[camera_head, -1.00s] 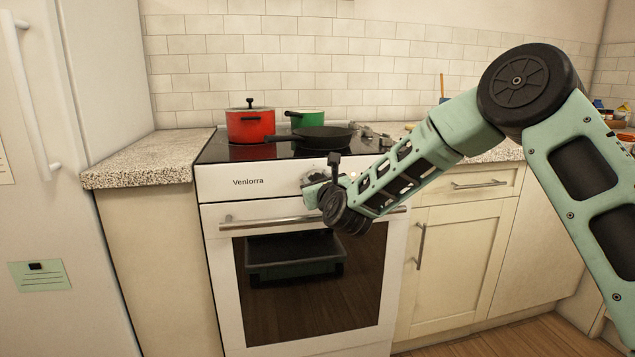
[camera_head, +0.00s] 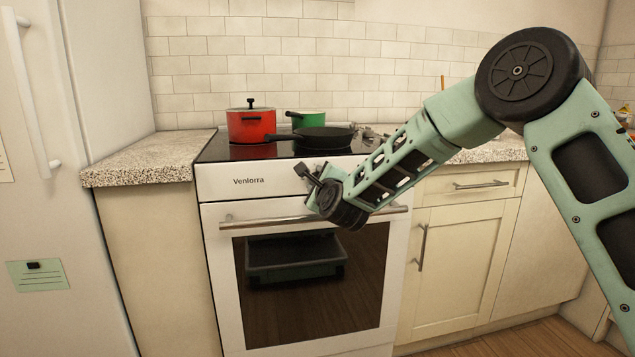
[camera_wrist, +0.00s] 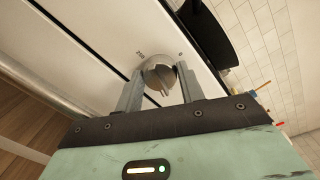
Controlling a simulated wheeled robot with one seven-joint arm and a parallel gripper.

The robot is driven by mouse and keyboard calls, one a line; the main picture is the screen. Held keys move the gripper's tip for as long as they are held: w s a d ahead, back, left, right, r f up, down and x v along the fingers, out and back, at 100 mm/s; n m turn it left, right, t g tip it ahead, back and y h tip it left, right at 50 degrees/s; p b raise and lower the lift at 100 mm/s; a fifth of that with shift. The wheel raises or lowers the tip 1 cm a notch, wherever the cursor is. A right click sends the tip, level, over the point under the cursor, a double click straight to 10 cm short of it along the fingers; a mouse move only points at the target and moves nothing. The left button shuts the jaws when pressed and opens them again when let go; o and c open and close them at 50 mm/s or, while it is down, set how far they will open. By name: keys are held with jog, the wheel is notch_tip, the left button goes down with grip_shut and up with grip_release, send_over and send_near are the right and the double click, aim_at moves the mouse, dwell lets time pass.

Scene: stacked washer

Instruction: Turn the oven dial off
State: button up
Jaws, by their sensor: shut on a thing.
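The oven (camera_head: 310,290) is white with the name Venlorra on its front panel. In the wrist view its round metallic dial (camera_wrist: 159,74) sits on the white panel, with small printed marks around it. My gripper (camera_wrist: 160,88) has one finger on each side of the dial and is shut on it. In the head view my gripper (camera_head: 308,178) is at the right part of the front panel, and my own wrist hides the dial there.
A red pot (camera_head: 250,124), a green pot (camera_head: 311,117) and a black pan (camera_head: 325,134) stand on the cooktop above. The oven door handle (camera_head: 250,221) runs just below the panel. A granite counter (camera_head: 150,158) lies to the left.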

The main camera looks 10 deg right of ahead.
jog(key=n, duration=0.5)
jog(key=n+h+p, duration=0.1)
jog(key=n, duration=0.4)
jog(key=n+p, duration=0.1)
jog(key=n, duration=0.4)
jog(key=shift+a+f+n+h, duration=0.2)
jog(key=shift+f+n+h, duration=0.05)
jog(key=shift+n+h, duration=0.05)
jog(key=n+p, duration=0.1)
jog(key=n, duration=0.3)
jog(key=shift+d+f+n, duration=0.1)
jog(key=shift+n, duration=0.2)
jog(key=shift+c, duration=0.2)
jog(key=shift+o, duration=0.2)
jog(key=o, duration=1)
jog(key=shift+c, duration=0.2)
jog(key=shift+s, duration=0.1)
